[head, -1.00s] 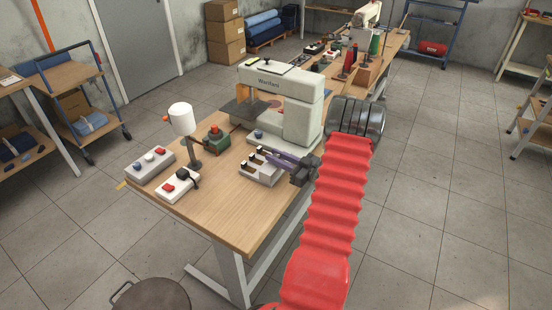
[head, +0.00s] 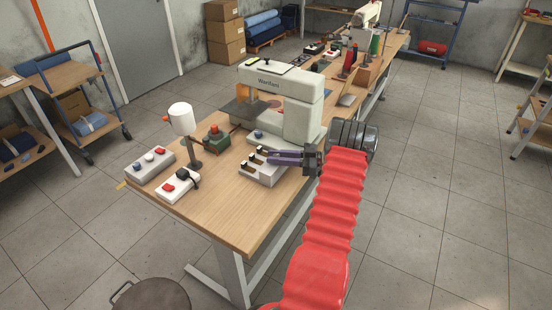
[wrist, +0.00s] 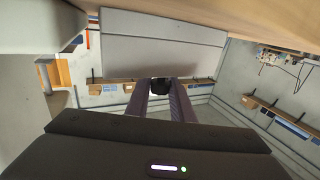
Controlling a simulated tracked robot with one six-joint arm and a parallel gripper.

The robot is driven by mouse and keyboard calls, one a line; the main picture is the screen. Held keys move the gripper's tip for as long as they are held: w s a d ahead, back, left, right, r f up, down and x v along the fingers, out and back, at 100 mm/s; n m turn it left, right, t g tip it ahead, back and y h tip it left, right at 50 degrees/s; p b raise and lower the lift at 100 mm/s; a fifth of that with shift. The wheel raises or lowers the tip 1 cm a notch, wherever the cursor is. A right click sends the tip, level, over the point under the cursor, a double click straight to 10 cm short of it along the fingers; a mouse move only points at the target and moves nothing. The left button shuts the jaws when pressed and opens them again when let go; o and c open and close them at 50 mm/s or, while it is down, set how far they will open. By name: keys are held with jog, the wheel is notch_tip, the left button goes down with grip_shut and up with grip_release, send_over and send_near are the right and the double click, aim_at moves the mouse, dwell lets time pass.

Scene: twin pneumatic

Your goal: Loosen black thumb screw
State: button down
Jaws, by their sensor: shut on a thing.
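My gripper (head: 268,157) reaches in from the right with its purple fingers almost level, at the white block (head: 262,175) on the table beside the sewing machine. In the wrist view my gripper (wrist: 161,92) is shut on a round black knob, the black thumb screw (wrist: 161,86), which sits between the fingertips. In the head view the fingers hide the held screw. Other small black knobs (head: 258,149) stand on the block, just left of the fingertips.
The pale sewing machine (head: 300,110) stands close behind my gripper. A white cone on a stand (head: 181,119), a green-and-red device (head: 215,138) and two button boxes (head: 150,160) are to the left. The table's front is clear.

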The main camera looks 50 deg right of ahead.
jog(key=shift+w, duration=0.15)
jog(key=c, duration=1.5)
grip_release()
jog(key=shift+c, duration=0.2)
jog(key=v, duration=1.3)
jog(key=shift+s+d, duration=0.2)
jog(key=shift+s, duration=0.15)
